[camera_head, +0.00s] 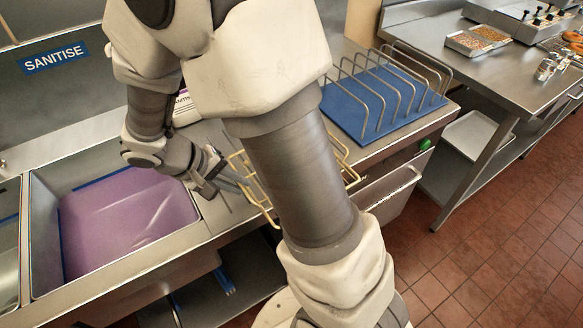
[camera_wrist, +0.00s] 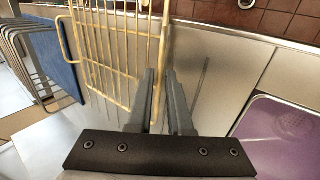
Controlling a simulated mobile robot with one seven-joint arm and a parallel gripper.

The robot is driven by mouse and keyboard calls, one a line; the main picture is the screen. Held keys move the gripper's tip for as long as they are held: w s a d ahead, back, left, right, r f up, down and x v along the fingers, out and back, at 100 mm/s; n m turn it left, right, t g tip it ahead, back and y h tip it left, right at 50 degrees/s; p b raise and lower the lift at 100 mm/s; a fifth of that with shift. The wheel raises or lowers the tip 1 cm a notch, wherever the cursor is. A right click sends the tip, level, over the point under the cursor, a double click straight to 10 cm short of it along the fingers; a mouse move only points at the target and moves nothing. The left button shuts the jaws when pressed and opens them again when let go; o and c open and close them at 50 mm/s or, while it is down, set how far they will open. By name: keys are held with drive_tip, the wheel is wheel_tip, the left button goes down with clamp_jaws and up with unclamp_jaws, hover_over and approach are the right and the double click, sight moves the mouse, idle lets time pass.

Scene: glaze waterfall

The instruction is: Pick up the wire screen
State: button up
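The wire screen is a yellow wire grid. In the wrist view the wire screen (camera_wrist: 112,50) stands out at the upper left, with its right edge bar running down between my fingers. My gripper (camera_wrist: 161,78) is open, with one finger on each side of that bar and a gap showing between the fingers. I cannot tell whether either finger touches it. In the head view the wire screen (camera_head: 267,212) is mostly hidden behind my arm. My gripper (camera_head: 238,183) reaches its left side there.
A sink (camera_head: 45,225) with purple content is at the left. A wire rack on a blue board (camera_head: 365,125) stands right of the screen. A steel counter (camera_head: 440,50) with trays and shakers is at the right. The red tiled floor is clear.

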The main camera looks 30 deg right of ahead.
drive_tip(key=shift+d+f, duration=0.4)
drive_tip(key=shift+f, duration=0.2)
clamp_jaws()
idle(1.0)
